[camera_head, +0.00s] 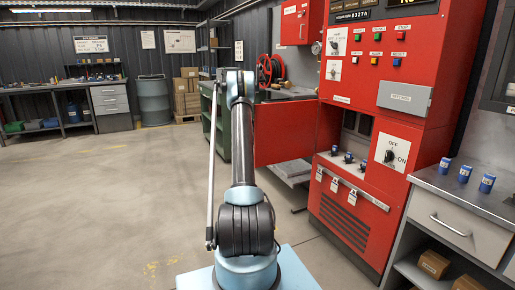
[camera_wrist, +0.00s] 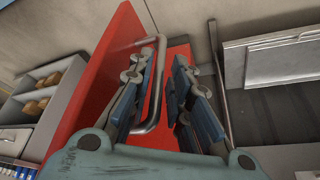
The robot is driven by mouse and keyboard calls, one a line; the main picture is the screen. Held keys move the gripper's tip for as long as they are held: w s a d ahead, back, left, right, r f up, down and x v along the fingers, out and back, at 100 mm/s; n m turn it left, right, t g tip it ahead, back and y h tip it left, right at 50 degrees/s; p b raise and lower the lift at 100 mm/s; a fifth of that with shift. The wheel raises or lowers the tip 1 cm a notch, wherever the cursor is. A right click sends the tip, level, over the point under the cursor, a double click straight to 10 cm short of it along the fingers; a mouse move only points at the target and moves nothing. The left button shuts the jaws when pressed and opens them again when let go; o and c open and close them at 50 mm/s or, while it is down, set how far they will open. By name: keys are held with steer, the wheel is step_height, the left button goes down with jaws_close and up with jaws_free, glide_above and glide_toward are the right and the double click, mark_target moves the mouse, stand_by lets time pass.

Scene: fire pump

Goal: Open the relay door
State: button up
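The red relay door (camera_head: 285,132) stands swung wide open to the left of the red pump cabinet (camera_head: 425,75). The opened compartment (camera_head: 355,125) shows a dark recess with several blue-topped parts (camera_head: 348,157) at its bottom. In the wrist view the red door panel (camera_wrist: 90,85) carries a metal bar handle (camera_wrist: 158,85). My gripper (camera_wrist: 160,63) is open, with one finger on each side of the handle bar. Gaps show between the bar and the fingers. In the head view my gripper is hidden behind my arm.
A grey workbench (camera_head: 467,228) with several blue parts (camera_head: 465,174) stands right of the cabinet. A green bench (camera_head: 215,118) and a hose reel (camera_head: 268,68) are behind the door. The floor (camera_head: 100,200) on the left is clear.

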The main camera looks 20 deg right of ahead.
steer(key=v, duration=1)
steer(key=shift+w+a, duration=0.1)
steer(key=shift+a, duration=0.05)
